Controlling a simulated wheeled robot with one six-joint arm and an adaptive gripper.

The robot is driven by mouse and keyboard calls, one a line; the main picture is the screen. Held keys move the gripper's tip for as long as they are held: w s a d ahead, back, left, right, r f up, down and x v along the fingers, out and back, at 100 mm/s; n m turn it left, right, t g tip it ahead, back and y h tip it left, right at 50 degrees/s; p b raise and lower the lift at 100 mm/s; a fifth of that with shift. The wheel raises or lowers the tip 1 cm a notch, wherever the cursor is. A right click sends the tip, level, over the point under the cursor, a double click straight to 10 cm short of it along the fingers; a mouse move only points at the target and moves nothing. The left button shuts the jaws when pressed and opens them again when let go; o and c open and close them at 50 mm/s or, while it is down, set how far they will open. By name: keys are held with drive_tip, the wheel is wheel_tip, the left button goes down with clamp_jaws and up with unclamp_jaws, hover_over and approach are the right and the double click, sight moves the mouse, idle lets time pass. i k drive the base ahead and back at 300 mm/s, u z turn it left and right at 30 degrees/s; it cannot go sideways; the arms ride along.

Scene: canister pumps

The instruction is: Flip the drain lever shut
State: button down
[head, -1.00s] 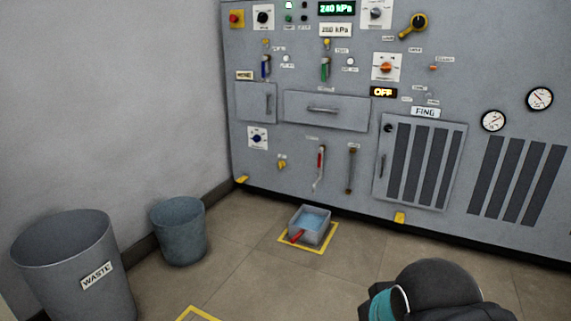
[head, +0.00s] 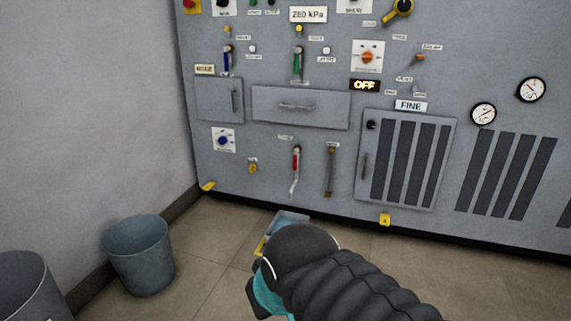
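A lever with a red grip (head: 296,158) is mounted low on the grey panel in the head view, left of a brown upright bar. Its grip stands upright, and a thin pale part hangs below it. The small label above it (head: 285,137) is too blurred to read, so I cannot confirm it is the drain lever. My arm, black and teal, reaches in from the bottom right, well apart from the red lever. No gripper fingers show.
A water tray (head: 290,215) on the floor below the red lever is mostly hidden by my arm. A bluish bin (head: 139,255) and a grey bin (head: 30,290) stand at left. A vented door (head: 408,160) marked FINE is right of the levers. Floor between bin and tray is clear.

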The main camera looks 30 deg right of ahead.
sight(295, 152)
drive_tip(key=z, duration=0.4)
drive_tip(key=i, duration=0.7)
drive_tip(key=z, duration=0.85)
drive_tip(key=i, duration=0.25)
drive_tip(key=z, duration=0.25)
